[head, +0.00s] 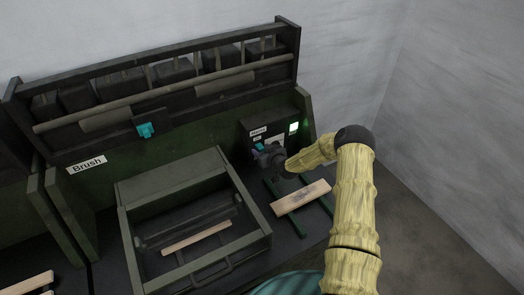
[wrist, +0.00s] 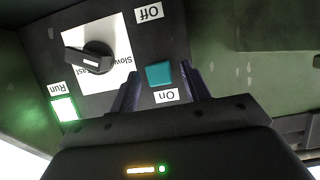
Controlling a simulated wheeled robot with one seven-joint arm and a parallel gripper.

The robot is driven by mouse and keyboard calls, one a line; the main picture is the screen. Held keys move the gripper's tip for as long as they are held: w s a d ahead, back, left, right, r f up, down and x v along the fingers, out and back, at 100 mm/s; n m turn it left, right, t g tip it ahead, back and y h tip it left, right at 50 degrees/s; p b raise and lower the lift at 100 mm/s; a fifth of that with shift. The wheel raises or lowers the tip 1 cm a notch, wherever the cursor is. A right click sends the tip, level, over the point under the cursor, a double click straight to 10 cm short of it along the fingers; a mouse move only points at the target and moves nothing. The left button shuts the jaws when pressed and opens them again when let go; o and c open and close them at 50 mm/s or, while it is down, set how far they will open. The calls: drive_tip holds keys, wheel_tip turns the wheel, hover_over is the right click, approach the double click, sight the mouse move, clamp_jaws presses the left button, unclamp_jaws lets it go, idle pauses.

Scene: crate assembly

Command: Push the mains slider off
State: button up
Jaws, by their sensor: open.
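The mains slider, a teal square block (wrist: 159,74), is on a dark panel (wrist: 195,25) in the wrist view. It sits close to the "On" label (wrist: 166,96), with the "Off" label (wrist: 149,12) farther away, towards the top of the picture. My gripper (wrist: 160,70) is open, with its two dark fingers on either side of the slider. I cannot tell whether either finger touches it. In the head view my gripper (head: 268,156) is in front of the panel at the back right of the bench and mostly hides the slider.
A black knob (wrist: 97,57) on a white plate and a lit green "Run" light (wrist: 64,109) are beside the slider. An open crate (head: 250,217) stands left of my arm. A wooden slat (head: 301,198) lies on green rails below my gripper. A rack (head: 165,90) runs along the back.

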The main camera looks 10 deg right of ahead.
drive_tip(key=shift+c, duration=0.5)
clamp_jaws()
wheel_tip(320, 180, down, 4)
drive_tip(key=b, duration=0.3)
drive_tip(key=shift+b, duration=0.4)
drive_tip(key=shift+s+f, duration=0.1)
drive_tip(key=shift+s, duration=0.05)
drive_tip(key=shift+c, duration=0.2)
unclamp_jaws()
drive_tip(key=shift+o, duration=0.7)
